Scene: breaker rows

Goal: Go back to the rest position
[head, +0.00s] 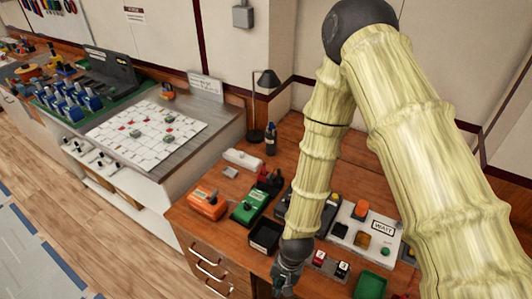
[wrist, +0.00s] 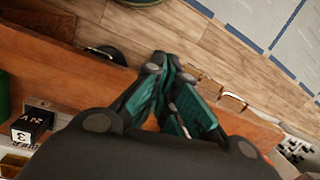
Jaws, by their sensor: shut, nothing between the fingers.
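My gripper (head: 287,279) is at the front edge of the wooden desk (head: 193,226) in the head view, pointing down at the end of my arm. In the wrist view my gripper (wrist: 172,105) shows its two dark fingers with teal pads close together and nothing between them. Beyond the fingers are the desk's front edge and the wooden floor (wrist: 215,45). My arm hides part of the desktop in the head view.
On the desk are an orange device (head: 207,203), a green device (head: 249,205), a black tray (head: 265,236), a white panel marked WAIT (head: 385,227) and a green box (head: 370,286). A lamp (head: 266,80) stands at the back. Open floor (head: 90,233) lies at left.

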